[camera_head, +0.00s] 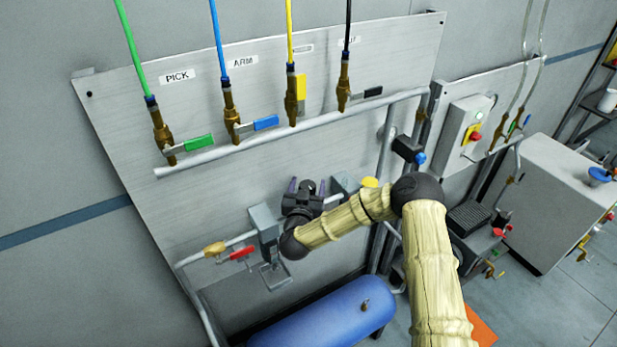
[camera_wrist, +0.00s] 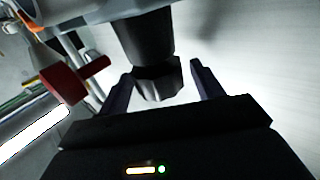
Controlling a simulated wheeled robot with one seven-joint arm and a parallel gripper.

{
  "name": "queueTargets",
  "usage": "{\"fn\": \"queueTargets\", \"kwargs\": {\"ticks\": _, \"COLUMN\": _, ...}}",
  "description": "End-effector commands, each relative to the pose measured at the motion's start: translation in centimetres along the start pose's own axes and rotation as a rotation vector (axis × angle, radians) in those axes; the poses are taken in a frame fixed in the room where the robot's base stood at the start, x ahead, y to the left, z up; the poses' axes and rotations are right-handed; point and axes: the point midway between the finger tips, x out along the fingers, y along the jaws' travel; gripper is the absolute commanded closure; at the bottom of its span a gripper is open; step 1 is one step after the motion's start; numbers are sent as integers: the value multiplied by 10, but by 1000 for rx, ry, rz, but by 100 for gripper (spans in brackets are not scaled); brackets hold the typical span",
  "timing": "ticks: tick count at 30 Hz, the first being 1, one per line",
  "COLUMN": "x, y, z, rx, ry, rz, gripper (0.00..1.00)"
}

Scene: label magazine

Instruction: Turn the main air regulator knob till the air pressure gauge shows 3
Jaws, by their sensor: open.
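My gripper (camera_head: 307,185) is at the lower part of the grey wall panel, near the horizontal pipe. In the wrist view, a black faceted knob (camera_wrist: 158,84) hangs under a dark cylindrical body, which looks like the regulator. The two fingers of my gripper (camera_wrist: 160,76) are open, one on each side of the knob, with a visible gap to it. In the head view my gripper and arm cover this spot, so I cannot make out the knob there. I cannot make out a gauge dial or a reading in either view.
A red valve handle (camera_head: 242,253) and a grey box (camera_head: 264,222) sit on the pipe left of my gripper. A blue tank (camera_head: 325,318) lies below. Several coloured hose valves line the upper pipe (camera_head: 215,153).

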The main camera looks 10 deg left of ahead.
Motion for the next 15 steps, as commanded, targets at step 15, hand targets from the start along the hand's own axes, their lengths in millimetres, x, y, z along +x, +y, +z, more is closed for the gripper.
{"fn": "queueTargets", "kwargs": {"ticks": 15, "x": 20, "y": 0, "z": 0, "rx": 0, "ry": 0, "rz": -1, "gripper": 36}}
